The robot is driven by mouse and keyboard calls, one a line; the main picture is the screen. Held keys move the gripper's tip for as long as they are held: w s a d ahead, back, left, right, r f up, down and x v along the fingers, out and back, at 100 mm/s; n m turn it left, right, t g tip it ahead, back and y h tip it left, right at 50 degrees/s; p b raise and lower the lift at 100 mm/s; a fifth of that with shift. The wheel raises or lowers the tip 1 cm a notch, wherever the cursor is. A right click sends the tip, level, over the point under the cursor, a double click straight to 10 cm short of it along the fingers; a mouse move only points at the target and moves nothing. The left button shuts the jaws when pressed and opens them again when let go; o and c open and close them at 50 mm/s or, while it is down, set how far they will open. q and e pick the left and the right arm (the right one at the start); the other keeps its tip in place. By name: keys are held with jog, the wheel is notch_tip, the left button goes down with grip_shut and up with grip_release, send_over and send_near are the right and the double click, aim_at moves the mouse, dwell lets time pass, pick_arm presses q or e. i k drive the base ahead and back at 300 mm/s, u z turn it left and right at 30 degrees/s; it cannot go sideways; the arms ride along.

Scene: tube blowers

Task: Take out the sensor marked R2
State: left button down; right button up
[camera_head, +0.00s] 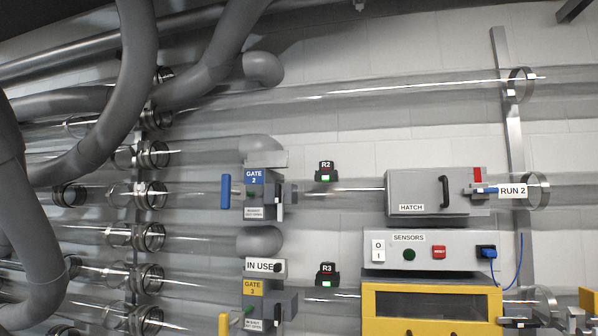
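The sensor marked R2 (326,172) is a small black block with a green light on its front. It sits on the clear tube beside the GATE 2 unit (255,190), between it and the grey hatch box (427,205). The hatch box has a black handle and looks shut. Neither of my grippers shows in the head view.
A similar sensor R3 (327,275) sits lower, beside GATE 3 (255,300). A SENSORS panel (430,252) with a switch and buttons is under the hatch. A yellow box (375,310) is below it. Thick grey pipes (140,60) fill the left side.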

aim_at(324, 166)
jog(key=u, duration=0.9)
jog(key=k, duration=1.2)
jog(key=u, duration=1)
jog(key=i, duration=0.85)
jog(key=z, duration=0.4)
jog(key=i, duration=0.8)
jog(key=z, duration=1.4)
jog(key=i, duration=0.6)
jog(key=z, duration=0.6)
